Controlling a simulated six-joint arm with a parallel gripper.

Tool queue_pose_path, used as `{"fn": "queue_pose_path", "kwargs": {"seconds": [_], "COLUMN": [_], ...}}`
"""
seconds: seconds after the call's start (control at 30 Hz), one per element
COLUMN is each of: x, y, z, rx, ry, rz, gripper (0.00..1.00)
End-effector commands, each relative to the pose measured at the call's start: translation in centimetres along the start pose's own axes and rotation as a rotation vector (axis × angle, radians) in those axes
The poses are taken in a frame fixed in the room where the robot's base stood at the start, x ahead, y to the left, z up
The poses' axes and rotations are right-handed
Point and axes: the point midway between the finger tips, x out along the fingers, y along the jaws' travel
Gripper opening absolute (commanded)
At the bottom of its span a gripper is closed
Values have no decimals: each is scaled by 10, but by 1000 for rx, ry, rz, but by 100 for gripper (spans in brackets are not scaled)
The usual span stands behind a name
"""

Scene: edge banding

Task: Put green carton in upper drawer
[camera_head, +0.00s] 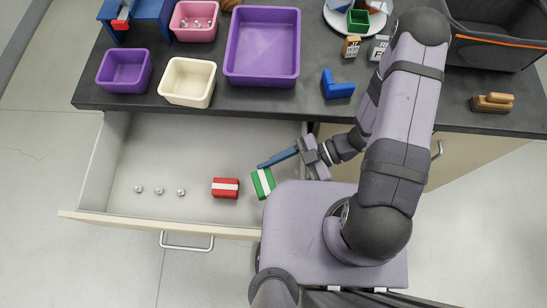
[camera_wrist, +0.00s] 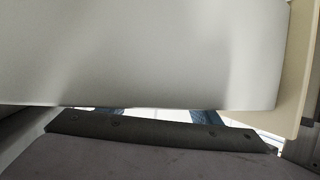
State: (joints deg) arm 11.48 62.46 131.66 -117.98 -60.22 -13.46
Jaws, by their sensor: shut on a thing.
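The green carton (camera_head: 263,183), with a white stripe, is tilted over the right part of the open drawer (camera_head: 150,222). I cannot tell if it touches the drawer floor. My gripper (camera_head: 265,168) reaches in over the drawer's right side from the right, its blue finger at the carton's upper end. It is shut on the carton, though the grip is mostly hidden. In the wrist view, my blue fingers (camera_wrist: 150,113) barely show past the dark gripper edge, and a broad pale surface fills the upper part.
A red carton (camera_head: 225,188) with a white stripe and several small silver balls (camera_head: 159,191) lie in the drawer. The counter (camera_head: 290,101) above holds purple bins (camera_head: 262,80), a cream bin (camera_head: 187,97), a blue block (camera_head: 337,91) and a wooden brush (camera_head: 492,103). The drawer's back left is clear.

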Motion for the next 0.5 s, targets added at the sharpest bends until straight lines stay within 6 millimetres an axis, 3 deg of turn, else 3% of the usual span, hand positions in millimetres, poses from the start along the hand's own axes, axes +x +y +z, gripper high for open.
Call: {"fn": "queue_pose_path", "kwargs": {"seconds": [0.37,0.4,0.43,0.5], "x": [3,3,3,3], "y": [1,1,1,1], "z": [9,10,10,10], "rx": [-5,-6,-7,-9], "ry": [-7,-8,-8,-8], "rz": [0,1,1,0], "gripper": [35,68,75,77]}}
